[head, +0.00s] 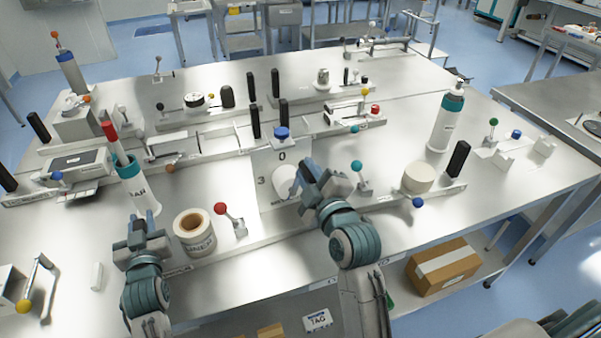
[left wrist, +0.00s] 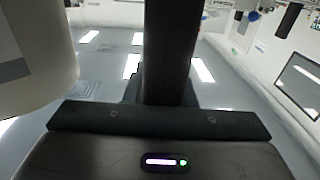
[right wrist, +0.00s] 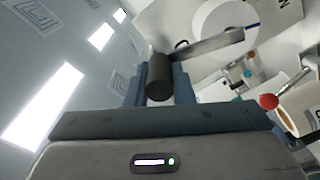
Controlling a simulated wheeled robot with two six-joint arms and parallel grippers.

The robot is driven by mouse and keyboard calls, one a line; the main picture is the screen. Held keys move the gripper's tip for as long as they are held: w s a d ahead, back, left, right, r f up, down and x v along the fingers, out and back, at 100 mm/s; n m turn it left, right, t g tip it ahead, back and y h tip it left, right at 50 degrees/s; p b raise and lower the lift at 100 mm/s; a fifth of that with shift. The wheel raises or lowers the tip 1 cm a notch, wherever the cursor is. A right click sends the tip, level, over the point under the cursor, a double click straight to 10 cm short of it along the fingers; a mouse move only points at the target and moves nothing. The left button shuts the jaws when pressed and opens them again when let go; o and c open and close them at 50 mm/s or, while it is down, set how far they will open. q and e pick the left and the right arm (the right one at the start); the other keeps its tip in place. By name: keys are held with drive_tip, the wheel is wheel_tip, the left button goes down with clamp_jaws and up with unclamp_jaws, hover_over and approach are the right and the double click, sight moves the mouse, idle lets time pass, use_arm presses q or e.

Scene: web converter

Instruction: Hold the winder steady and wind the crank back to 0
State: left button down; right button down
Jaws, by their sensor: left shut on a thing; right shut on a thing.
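The winder has an upright pale dial plate (head: 268,160) marked 0 at the top and 3 at the left, on a long low metal base (head: 262,244). A white round hub sits on the plate; it also shows in the right wrist view (right wrist: 225,25). My right gripper (head: 313,178) is shut on the dark crank knob (right wrist: 159,80), at the end of a metal crank arm (right wrist: 210,46). My left gripper (head: 141,232) is shut on a dark upright handle (left wrist: 170,50), apparently at the base's left end.
A tape roll (head: 194,232) and a red-knobbed lever (head: 229,218) stand between my grippers. A white bottle (head: 140,190) with a teal band stands behind my left gripper. A white cylinder (head: 417,178) and a black handle (head: 458,160) stand to the right.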

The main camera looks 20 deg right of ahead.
drive_tip(key=shift+r, duration=0.15)
drive_tip(key=c, duration=1.3)
unclamp_jaws()
drive_tip(key=shift+o, duration=0.2)
drive_tip(key=s, duration=0.8)
drive_tip(key=shift+d, duration=0.2)
